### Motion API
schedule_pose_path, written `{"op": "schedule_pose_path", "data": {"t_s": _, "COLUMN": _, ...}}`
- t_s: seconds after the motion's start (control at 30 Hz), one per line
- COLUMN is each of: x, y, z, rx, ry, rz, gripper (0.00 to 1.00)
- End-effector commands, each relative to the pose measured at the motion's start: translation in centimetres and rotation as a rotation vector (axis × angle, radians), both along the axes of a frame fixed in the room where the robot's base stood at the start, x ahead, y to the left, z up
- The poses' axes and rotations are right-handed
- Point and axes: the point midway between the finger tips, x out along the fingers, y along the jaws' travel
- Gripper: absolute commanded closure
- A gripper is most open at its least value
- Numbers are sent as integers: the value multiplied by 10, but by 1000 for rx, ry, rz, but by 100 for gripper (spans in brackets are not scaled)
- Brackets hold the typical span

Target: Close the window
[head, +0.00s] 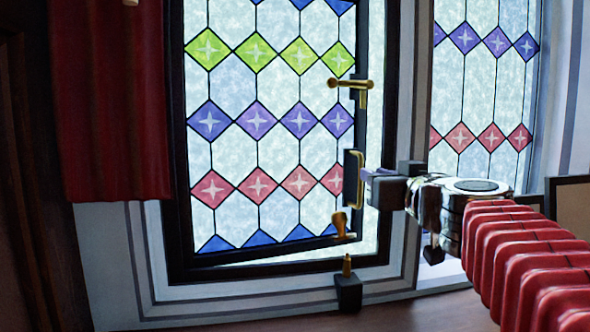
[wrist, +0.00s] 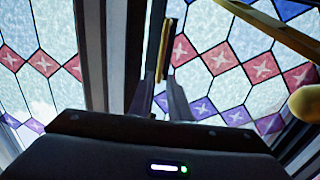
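The stained-glass window (head: 270,125) is a dark-framed sash standing ajar. A wedge-shaped gap shows along its bottom edge, and a bright strip shows past its right edge. A black and brass upright piece (head: 353,180), apparently the handle, is on the sash's right edge. Brass fittings sit above (head: 350,84) and below (head: 342,228) it. My gripper (head: 365,176) is at the upright piece, from the right. In the wrist view, the dark fingers (wrist: 164,98) lie on either side of a narrow brass strip (wrist: 164,50); whether they grip it is unclear.
A brass peg on a black block (head: 348,290) stands below the sash's lower right corner. A red curtain (head: 110,100) hangs at left. A second patterned window (head: 480,85) is at right. In the wrist view, a brass bar (wrist: 275,30) and rounded knob (wrist: 306,102) are close at right.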

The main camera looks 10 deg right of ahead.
Motion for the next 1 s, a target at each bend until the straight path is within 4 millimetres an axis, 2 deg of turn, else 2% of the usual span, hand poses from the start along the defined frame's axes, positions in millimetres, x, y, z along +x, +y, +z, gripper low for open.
{"op": "schedule_pose_path", "data": {"t_s": 0.63, "x": 73, "y": -3, "z": -1, "rx": 1, "ry": 1, "rz": -1, "gripper": 83}}
{"op": "schedule_pose_path", "data": {"t_s": 0.8, "x": 82, "y": -3, "z": 0, "rx": 1, "ry": 0, "rz": -2, "gripper": 83}}
{"op": "schedule_pose_path", "data": {"t_s": 1.0, "x": 83, "y": -4, "z": 0, "rx": 0, "ry": 0, "rz": -3, "gripper": 83}}
